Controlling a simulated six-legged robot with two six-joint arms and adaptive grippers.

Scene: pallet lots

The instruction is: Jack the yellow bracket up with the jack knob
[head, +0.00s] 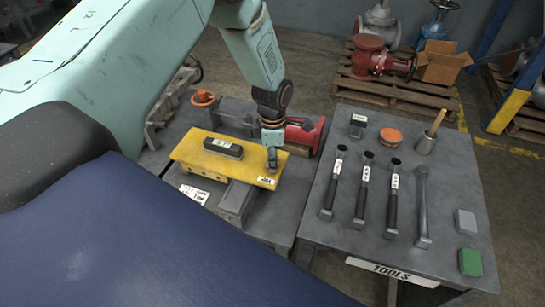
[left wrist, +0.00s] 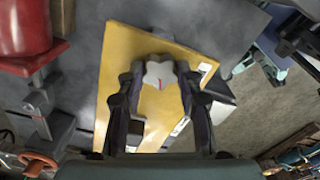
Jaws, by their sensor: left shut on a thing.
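The yellow bracket (head: 195,152) is a flat plate on the grey bench at the centre-left of the head view. The jack knob (left wrist: 160,74) is a pale, lobed knob above the plate in the left wrist view. My left gripper (head: 272,143) reaches down over the bracket's right end. In the left wrist view its two dark fingers (left wrist: 160,88) are shut on the knob from both sides. My right gripper is not in view.
A grey block (head: 237,202) shows under the bracket's front edge. A red tool (head: 308,135) lies right behind the bracket, and an orange handwheel (head: 203,98) stands behind left. A tool table (head: 345,225) with several hammers stands to the right, across a gap.

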